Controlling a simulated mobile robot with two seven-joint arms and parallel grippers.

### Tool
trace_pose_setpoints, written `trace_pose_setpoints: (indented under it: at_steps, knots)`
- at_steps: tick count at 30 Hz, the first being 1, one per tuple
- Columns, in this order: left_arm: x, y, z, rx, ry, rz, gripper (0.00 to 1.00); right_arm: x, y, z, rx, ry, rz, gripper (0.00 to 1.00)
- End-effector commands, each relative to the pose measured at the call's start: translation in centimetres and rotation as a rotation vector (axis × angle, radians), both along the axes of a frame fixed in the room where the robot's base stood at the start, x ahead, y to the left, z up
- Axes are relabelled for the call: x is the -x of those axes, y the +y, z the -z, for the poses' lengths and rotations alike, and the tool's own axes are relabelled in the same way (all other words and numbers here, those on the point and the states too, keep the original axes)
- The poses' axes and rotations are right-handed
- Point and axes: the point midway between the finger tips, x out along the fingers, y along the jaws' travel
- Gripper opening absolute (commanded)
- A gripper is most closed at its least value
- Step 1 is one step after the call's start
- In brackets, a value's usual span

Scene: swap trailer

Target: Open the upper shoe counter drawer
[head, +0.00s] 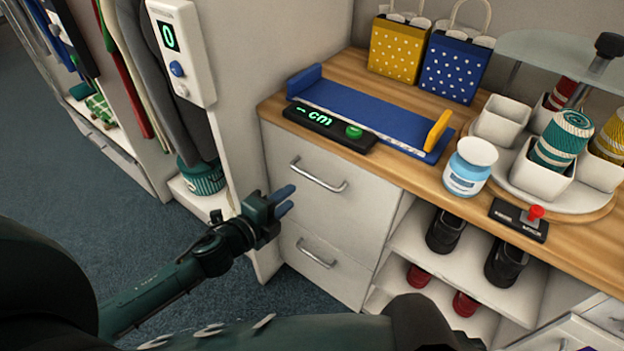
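The upper drawer (350,208) of the shoe counter is a white front under the left end of the wooden top. It looks shut, and its metal bar handle (319,178) is in plain view. My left gripper (292,197) is in front of the drawer, below and left of the handle in the picture. Its two blue fingers show a gap with nothing between them. The fingers appear apart from the handle, though their distance from the drawer front is hard to judge. My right gripper does not show.
A lower drawer (335,275) with its own handle sits beneath. Right of the drawers are open shelves (465,262) with black and red shoes. The counter top (405,182) holds a blue measuring device (370,112), a jar (469,168) and gift bags. A white partition (237,120) stands left.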

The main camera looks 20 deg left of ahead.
Motion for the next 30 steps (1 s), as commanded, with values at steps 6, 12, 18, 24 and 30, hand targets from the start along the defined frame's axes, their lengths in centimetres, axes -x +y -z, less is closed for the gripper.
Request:
trace_pose_setpoints:
  at_steps: [6,12,18,24,30]
  knots:
    - [-4.3,-1.6,0.8,0.003,-0.002,0.0,0.31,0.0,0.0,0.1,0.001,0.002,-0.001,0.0]
    - [-7.2,-2.6,1.6,0.003,0.0,-0.001,0.31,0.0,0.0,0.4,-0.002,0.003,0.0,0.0]
    - [-8.4,-3.1,1.9,0.003,0.001,-0.001,0.31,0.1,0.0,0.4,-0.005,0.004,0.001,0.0]
    - [-8.5,-3.1,1.9,0.003,0.001,0.0,0.31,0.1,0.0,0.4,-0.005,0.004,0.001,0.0]
    - [-8.5,-3.1,1.9,0.003,0.001,-0.001,0.22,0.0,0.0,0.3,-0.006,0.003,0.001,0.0]
